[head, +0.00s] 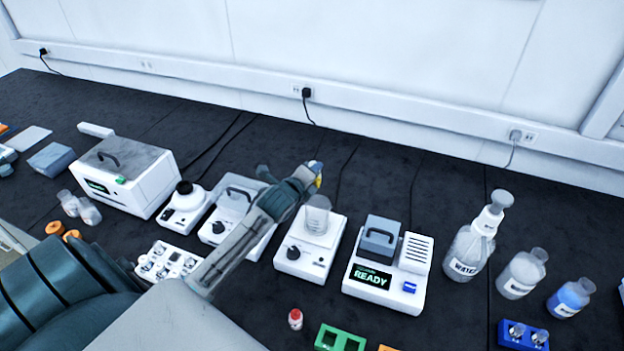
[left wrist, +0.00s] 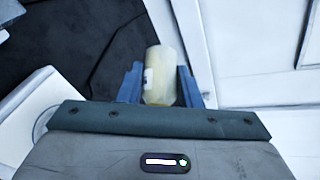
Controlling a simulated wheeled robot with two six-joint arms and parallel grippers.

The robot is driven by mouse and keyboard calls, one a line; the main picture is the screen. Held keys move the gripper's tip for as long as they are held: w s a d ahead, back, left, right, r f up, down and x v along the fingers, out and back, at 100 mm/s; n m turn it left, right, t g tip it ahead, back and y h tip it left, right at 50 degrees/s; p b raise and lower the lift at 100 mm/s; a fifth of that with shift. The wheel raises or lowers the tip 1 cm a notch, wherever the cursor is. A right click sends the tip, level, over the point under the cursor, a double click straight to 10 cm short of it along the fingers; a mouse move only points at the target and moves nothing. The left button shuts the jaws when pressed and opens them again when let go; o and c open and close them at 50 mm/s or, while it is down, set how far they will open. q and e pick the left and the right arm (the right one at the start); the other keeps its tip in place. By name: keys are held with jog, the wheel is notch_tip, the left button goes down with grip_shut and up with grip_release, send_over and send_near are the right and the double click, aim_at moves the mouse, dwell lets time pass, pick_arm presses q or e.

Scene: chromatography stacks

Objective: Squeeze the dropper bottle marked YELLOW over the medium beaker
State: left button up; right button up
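My left gripper (head: 314,178) reaches across the bench and is raised near the back of the stirrer plates. In the left wrist view its fingers (left wrist: 160,88) are shut on a pale yellow dropper bottle (left wrist: 160,66), one on each side. The bottle shows in the head view (head: 319,181) as a small yellow patch at the fingertips, and its marking cannot be read. A clear glass beaker (head: 317,216) stands on a white hotplate (head: 303,258), just below the gripper in the picture. The bottle's tip is hidden. My right gripper is not in view.
Right of the hotplate stands a white device reading READY (head: 388,275). A wash bottle marked WATER (head: 465,255) and other bottles stand further right. A red-capped small bottle (head: 295,320) and a green rack (head: 340,338) are in front. White instruments stand left.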

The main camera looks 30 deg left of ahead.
pick_arm(q)
jog(key=shift+f+m+t+b, duration=0.3)
jog(key=shift+f+t+b, duration=0.2)
jog(key=shift+f+b, duration=0.5)
jog(key=shift+s+d+r+t+y+b, duration=0.1)
jog(key=shift+r+t+y+b, duration=0.25)
jog(key=shift+b, duration=0.5)
jog(key=shift+r+p, duration=0.2)
jog(key=shift+p, duration=0.1)
jog(key=shift+s+m+t+b, duration=0.1)
jog(key=shift+m+t+b, duration=0.3)
jog(key=shift+b, duration=0.4)
jog(key=shift+r, duration=0.2)
jog(key=shift+s+r, duration=0.1)
